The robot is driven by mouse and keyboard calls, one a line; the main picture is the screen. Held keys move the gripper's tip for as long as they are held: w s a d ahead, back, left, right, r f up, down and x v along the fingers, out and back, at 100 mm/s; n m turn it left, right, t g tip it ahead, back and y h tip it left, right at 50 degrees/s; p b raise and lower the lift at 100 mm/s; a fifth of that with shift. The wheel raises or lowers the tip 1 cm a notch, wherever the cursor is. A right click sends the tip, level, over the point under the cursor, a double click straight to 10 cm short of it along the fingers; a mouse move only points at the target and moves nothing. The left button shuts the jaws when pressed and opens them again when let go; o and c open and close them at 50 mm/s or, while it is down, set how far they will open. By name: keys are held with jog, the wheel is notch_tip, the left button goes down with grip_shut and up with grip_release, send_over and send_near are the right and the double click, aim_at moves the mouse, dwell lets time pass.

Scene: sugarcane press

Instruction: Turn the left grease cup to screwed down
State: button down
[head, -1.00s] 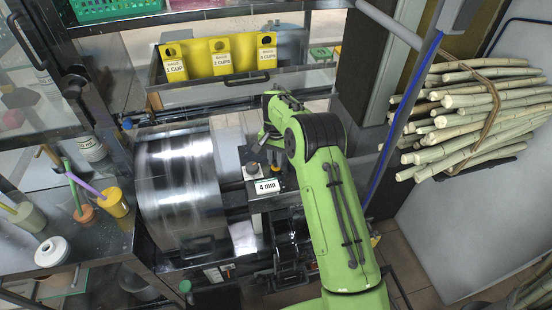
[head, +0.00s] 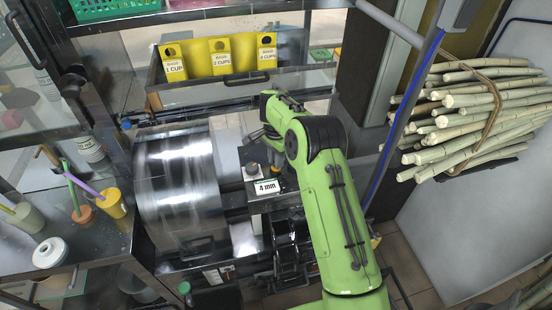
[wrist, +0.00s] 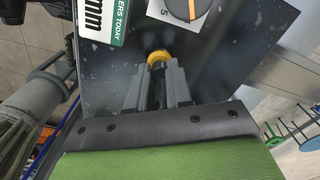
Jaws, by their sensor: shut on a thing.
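A brass-yellow cup (wrist: 158,58) stands on a dark, speckled panel in the wrist view, at the tips of my gripper (wrist: 160,75). I take it for the grease cup. The grey fingers are closed in on it from both sides, and its lower part is hidden between them. How far it is screwed down cannot be told.
A dial (wrist: 188,8) with an orange pointer and a printed sign (wrist: 103,20) sit close to the cup on the panel. Bundled cane (head: 470,115) is at right.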

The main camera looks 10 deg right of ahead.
jog(key=shift+r, duration=0.1)
jog(key=c, duration=1)
grip_release()
jog(key=shift+c, duration=0.2)
notch_tip(320, 180, up, 16)
jog(key=p, duration=0.3)
jog(key=shift+f, duration=0.2)
